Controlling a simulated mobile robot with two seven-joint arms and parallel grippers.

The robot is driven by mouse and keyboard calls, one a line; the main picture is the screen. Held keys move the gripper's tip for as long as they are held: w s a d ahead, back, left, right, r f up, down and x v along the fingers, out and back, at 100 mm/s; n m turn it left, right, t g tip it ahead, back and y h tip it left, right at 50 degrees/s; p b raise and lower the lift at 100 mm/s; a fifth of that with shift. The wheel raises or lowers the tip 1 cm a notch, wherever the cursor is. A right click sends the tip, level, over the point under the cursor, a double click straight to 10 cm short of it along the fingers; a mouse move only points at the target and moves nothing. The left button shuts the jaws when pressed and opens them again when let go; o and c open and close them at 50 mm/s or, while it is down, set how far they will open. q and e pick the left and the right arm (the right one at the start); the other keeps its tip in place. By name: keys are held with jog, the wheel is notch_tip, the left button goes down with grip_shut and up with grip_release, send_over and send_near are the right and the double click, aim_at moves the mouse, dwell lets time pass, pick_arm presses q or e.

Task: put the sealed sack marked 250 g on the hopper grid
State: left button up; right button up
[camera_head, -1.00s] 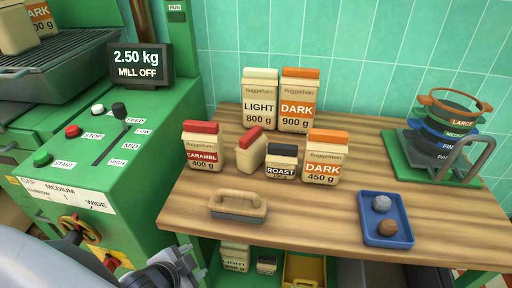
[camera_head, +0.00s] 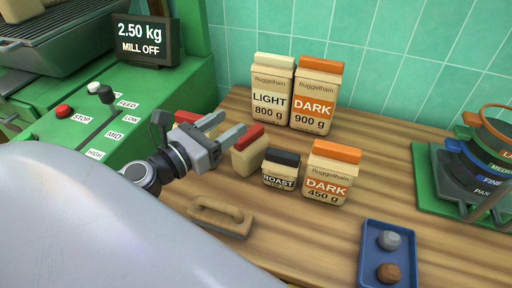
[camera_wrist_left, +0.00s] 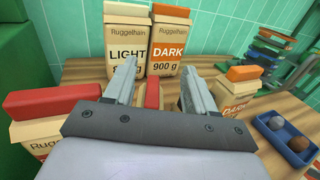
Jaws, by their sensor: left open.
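No readable 250 g mark shows. A red-topped sack (camera_head: 247,158) stands turned with no label visible. It also shows between my fingers in the left wrist view (camera_wrist_left: 152,92). The small black-topped ROAST sack (camera_head: 281,170) beside it has a weight too small to read. My left gripper (camera_head: 233,121) is open and empty, just left of and above the turned sack; its fingers (camera_wrist_left: 158,75) point towards the sacks. The hopper grid (camera_head: 75,38) is at the upper left, with part of a sack (camera_head: 20,9) on it. My right gripper is not in view.
LIGHT 800 g (camera_head: 270,92) and DARK 900 g (camera_head: 316,97) stand behind; DARK 450 g (camera_head: 332,172) stands right. The red-topped caramel sack (camera_wrist_left: 50,99) is close on the left. Sieves stand right.

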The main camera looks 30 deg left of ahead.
pick_arm(q)
jog(key=b, duration=0.3)
send_near(249, 132)
jog(key=w, duration=0.3)
jog(key=w+d+p, duration=0.1)
jog(key=w, duration=0.1)
jog(key=shift+w, duration=0.1)
jog(key=shift+w+d+f+p, duration=0.1)
jog(key=shift+w+p, duration=0.15)
jog(key=shift+w, duration=0.5)
jog(key=shift+w+d+p, duration=0.1)
jog(key=shift+w+p, duration=0.1)
jog(key=shift+w, duration=0.6)
jog(key=shift+w+d+f+p, duration=0.15)
jog(key=shift+w+p, duration=0.1)
jog(key=shift+w, duration=0.5)
jog(key=shift+r, duration=0.1)
grip_shut()
